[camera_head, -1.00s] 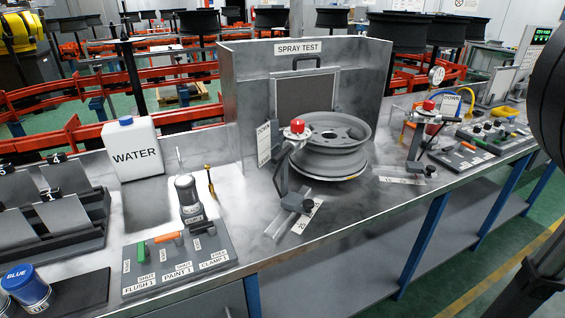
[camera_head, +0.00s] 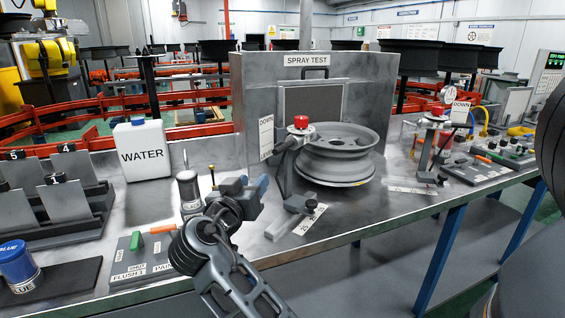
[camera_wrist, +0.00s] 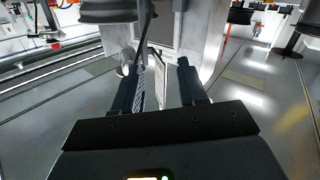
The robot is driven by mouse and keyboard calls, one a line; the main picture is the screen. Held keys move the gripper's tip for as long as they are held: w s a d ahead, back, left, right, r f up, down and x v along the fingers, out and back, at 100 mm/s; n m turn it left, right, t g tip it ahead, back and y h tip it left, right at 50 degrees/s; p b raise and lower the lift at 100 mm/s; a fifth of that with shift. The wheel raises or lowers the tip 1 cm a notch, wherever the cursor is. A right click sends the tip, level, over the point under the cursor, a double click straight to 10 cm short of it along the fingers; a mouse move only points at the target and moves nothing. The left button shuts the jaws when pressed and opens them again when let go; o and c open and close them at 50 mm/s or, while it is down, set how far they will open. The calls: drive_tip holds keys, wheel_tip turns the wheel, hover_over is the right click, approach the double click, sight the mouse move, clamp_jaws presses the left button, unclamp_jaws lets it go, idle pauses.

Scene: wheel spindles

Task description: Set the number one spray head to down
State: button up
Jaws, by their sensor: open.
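A spray head with a red cap (camera_head: 301,122) stands at the left of the grey wheel (camera_head: 345,150), on a dark upright arm. It is the one nearer the panel marked FLUSH 1 (camera_head: 135,262). A white plate reading DOWN (camera_head: 266,137) stands just left of it. Whether the head is up or down I cannot tell. My gripper (camera_head: 252,184) is open and empty, over the bench left of this spray head and apart from it. In the wrist view my gripper (camera_wrist: 160,82) has its two dark fingers spread, with a pale plate (camera_wrist: 163,72) seen beyond the gap.
A second red-capped spray head (camera_head: 437,114) stands right of the wheel. A slide with a scale (camera_head: 310,218) lies in front. The SPRAY TEST screen (camera_head: 240,110) stands behind. A water can (camera_head: 143,152) and dark canister (camera_head: 188,192) are at left. My arm covers part of the panel.

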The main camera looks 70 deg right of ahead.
sight(291, 142)
drive_tip(key=r+m+g, duration=0.1)
drive_tip(key=m, duration=0.1)
drive_tip(key=s+d+r+m+g, duration=0.1)
drive_tip(key=r+m+g, duration=0.1)
drive_tip(key=s+r+m+g+b, duration=0.1)
drive_tip(key=r+g, duration=0.1)
drive_tip(key=shift+d+m, duration=0.35)
drive_tip(key=shift+m, duration=0.05)
drive_tip(key=shift+s+d+r, duration=0.1)
drive_tip(key=shift+d+r, duration=0.05)
drive_tip(key=shift+r, duration=0.05)
drive_tip(key=p+x, duration=0.1)
drive_tip(key=x, duration=0.6)
drive_tip(key=shift+d, duration=0.2)
clamp_jaws()
